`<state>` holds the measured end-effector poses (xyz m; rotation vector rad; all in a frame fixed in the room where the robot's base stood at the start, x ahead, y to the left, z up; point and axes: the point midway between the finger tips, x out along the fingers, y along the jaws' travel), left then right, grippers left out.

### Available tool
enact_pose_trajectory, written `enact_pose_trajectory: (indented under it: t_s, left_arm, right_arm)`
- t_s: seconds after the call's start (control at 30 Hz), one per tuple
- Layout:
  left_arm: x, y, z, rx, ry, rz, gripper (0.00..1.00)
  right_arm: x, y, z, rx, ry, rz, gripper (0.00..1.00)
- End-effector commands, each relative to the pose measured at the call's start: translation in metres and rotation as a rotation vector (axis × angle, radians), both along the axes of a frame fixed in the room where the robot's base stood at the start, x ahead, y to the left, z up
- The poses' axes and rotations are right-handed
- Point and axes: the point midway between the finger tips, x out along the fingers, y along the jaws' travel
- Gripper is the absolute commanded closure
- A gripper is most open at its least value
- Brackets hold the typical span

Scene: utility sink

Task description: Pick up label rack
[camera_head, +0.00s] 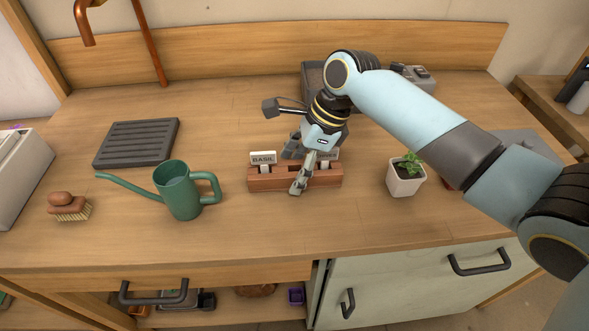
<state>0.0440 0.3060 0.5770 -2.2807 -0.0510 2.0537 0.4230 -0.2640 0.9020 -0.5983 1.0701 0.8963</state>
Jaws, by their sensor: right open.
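The label rack (268,184) is a reddish-brown wooden block on the wooden counter, near its middle. It holds upright white labels, and the left one (263,157) reads BASIL. Another label at the right is partly hidden behind my gripper. My right gripper (299,181) comes down over the rack from above and behind. It is open, with one finger in front of the rack's front face. The other finger is mostly hidden, so I cannot tell whether either finger touches the rack. My left gripper is not in view.
A green watering can (181,191) stands left of the rack. A small potted plant (406,175) stands to the right. A dark slatted tray (137,143) and a brush (68,206) lie farther left. A grey tray (313,76) is at the back. The counter in front of the rack is clear.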

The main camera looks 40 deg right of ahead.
Motion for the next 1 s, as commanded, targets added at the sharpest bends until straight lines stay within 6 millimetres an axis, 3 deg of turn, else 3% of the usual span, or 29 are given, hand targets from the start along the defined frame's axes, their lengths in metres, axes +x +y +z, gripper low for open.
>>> enact_pose_trajectory:
  t_s: [0.3, 0.83, 1.0]
  left_arm:
    - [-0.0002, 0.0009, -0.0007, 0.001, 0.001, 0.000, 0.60]
    - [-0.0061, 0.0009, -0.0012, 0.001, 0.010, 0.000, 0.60]
    - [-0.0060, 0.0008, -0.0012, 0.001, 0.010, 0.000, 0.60]
  right_arm:
    - [0.0013, 0.0024, -0.0071, -0.001, -0.001, 0.001, 0.27]
    - [0.0012, 0.0023, -0.0070, -0.001, 0.001, 0.000, 0.96]
    - [0.0015, 0.0023, -0.0065, -0.001, -0.001, 0.001, 1.00]
